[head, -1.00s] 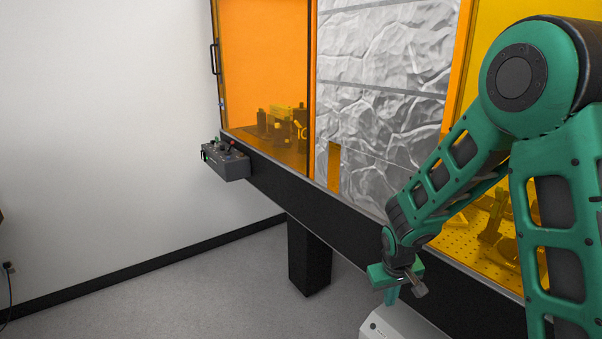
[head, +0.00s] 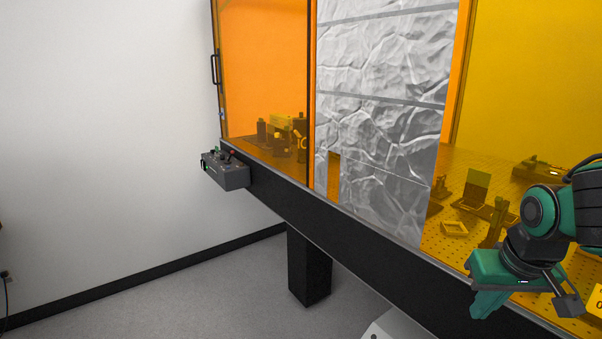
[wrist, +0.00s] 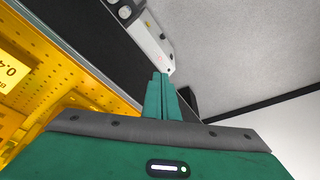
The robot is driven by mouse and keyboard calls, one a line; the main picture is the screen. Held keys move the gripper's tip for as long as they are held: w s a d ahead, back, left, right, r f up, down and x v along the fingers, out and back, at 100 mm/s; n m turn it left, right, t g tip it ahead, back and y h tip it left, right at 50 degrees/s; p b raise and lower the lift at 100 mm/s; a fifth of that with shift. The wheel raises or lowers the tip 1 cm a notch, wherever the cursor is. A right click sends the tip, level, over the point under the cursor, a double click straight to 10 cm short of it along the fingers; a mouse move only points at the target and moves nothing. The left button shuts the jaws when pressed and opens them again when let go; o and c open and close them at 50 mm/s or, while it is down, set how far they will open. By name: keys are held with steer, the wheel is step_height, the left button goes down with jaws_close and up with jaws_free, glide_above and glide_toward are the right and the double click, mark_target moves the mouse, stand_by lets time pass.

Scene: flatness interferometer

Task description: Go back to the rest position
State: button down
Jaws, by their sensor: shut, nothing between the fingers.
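My gripper (head: 487,303) is at the lower right of the head view, in front of the optical table's black edge. It is green, with its fingers pointing down. In the wrist view its two green fingers (wrist: 162,92) lie together, shut with nothing between them. My arm's wrist and last links are at the right edge of the head view; the rest of the arm is out of that picture.
The optical table (head: 400,270) has orange and yellow enclosure panels and a crinkled silver panel (head: 385,110). Optics stand behind the yellow panel. A grey control box (head: 226,170) hangs at the table's left corner. Grey floor (head: 190,295) lies open at lower left.

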steer(key=s+d+f+m+g, duration=0.1)
steer(key=s+d+m+g, duration=0.2)
steer(key=s, duration=1)
steer(key=d+m, duration=0.2)
steer(key=d, duration=0.2)
steer(key=shift+s+d+f+g+y, duration=0.2)
steer(key=shift+s+g+y, duration=0.1)
steer(key=shift+y, duration=0.1)
steer(key=shift+w+a+f, duration=0.1)
steer(key=shift+w+f, duration=0.15)
steer(key=shift+w, duration=0.45)
steer(key=c, duration=2.4)
jaws_free()
steer(key=shift+c, duration=0.2)
